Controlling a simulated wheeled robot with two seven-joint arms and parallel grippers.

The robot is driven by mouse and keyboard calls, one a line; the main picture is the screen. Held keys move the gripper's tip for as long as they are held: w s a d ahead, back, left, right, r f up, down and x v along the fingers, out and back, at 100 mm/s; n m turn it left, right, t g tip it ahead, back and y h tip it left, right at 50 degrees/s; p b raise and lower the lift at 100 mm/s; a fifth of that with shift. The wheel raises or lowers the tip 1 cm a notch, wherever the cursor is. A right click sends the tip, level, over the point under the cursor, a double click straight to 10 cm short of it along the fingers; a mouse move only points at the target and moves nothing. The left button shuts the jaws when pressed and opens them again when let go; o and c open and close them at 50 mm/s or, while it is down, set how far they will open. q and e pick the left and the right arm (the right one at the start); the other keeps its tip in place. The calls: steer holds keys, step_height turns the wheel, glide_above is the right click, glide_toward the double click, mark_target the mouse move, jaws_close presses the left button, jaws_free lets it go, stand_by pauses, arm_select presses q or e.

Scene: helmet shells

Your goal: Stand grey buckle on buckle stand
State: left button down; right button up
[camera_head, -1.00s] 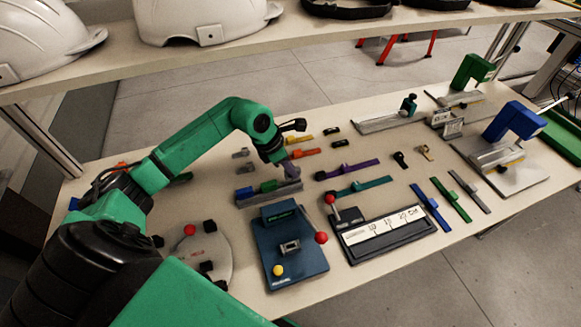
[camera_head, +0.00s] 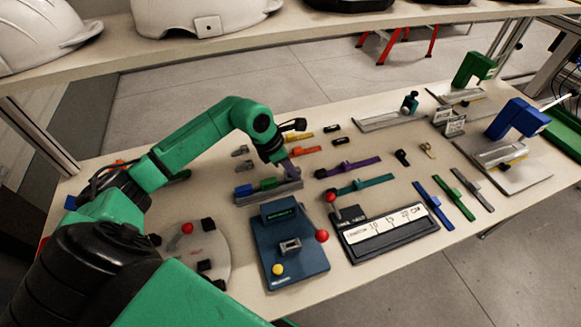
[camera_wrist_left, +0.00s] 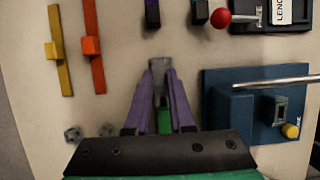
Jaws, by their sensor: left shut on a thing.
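My left gripper (camera_head: 290,171), with purple fingers, points down over the right end of the grey buckle stand (camera_head: 283,193). In the left wrist view its fingers (camera_wrist_left: 160,78) are shut on a grey buckle (camera_wrist_left: 158,66). A blue buckle (camera_head: 244,191) and a green buckle (camera_head: 268,185) stand side by side on the stand, left of the gripper. The green one shows between the fingers in the wrist view (camera_wrist_left: 164,122). The fingers hide most of the held buckle in the head view, and I cannot tell whether it touches the stand. My right gripper is not in view.
Two loose grey pieces (camera_head: 241,151) (camera_head: 246,165) lie left of the gripper. A blue device (camera_head: 292,255) with a red-knobbed lever stands in front of the stand. A purple strap (camera_head: 350,166) and a teal strap (camera_head: 362,186) lie to the right. A shelf (camera_head: 300,30) with helmets runs behind.

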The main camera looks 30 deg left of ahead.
arm_select(q)
steer(key=shift+f+b, duration=0.85)
steer(key=shift+f, duration=0.05)
steer(key=c, duration=0.7)
jaws_free()
steer(key=b+v, duration=0.2)
steer(key=v, duration=1)
